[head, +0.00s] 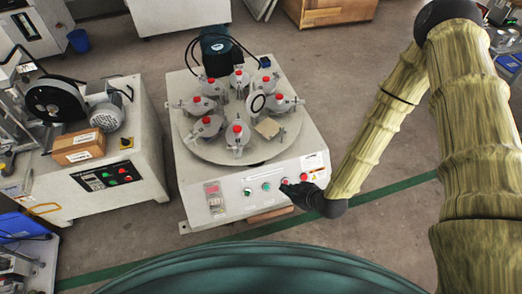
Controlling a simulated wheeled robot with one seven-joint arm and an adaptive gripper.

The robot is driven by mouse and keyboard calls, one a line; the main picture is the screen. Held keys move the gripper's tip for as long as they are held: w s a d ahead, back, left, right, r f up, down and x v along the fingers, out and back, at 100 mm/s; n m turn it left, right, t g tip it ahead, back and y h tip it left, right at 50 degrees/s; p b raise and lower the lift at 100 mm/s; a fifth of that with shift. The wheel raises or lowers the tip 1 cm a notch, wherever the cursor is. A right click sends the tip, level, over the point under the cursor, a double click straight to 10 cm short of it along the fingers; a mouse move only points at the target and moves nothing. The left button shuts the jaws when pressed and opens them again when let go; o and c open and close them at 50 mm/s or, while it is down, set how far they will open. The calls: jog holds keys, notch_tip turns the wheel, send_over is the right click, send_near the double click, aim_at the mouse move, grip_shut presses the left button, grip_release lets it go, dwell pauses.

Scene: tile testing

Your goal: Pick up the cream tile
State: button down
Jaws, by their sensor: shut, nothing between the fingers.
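A small square cream tile (268,128) lies on the round grey plate (203,146) of the white machine. It is at the front right of the plate, beside a grey holder with a red knob. My gripper (288,187) is dark and small in the view. It is in front of the machine's control panel, below and to the right of the tile and apart from it. It looks shut and empty, with its fingers hard to make out against the panel.
Several grey holders with red knobs (237,131) ring the plate around the tile, with a black ring (257,103) behind it. A second machine (97,178) with a cardboard box (78,147) stands at the left. Grey floor (330,70) is clear behind right.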

jog(key=w+a+f+n+t+y+b, duration=0.25)
jog(key=w+f+n+b, duration=0.3)
jog(key=w+b, duration=0.5)
jog(key=n+t+y+b, duration=0.3)
jog(key=n+t+b, duration=0.3)
jog(key=b, duration=0.9)
send_near(265, 145)
notch_tip(265, 145, up, 4)
jog(key=a+n+g, duration=0.1)
jog(key=a, duration=0.1)
jog(key=shift+r+h+b, duration=0.15)
jog(key=shift+h+b, duration=0.1)
jog(key=shift+b, duration=0.05)
jog(key=b+x, duration=0.4)
jog(key=x, duration=0.4)
jog(key=shift+x, duration=0.75)
jog(key=shift+r, duration=0.15)
jog(key=shift+d+r+p, duration=0.1)
jog(key=shift+d+p, duration=0.05)
jog(key=shift+p, duration=0.5)
jog(key=shift+w+d+p, duration=0.1)
jog(key=shift+d+p, duration=0.1)
jog(key=shift+p, duration=0.25)
jog(key=shift+w+d+p, duration=0.2)
jog(key=shift+d+p, duration=0.4)
jog(key=shift+p, duration=0.15)
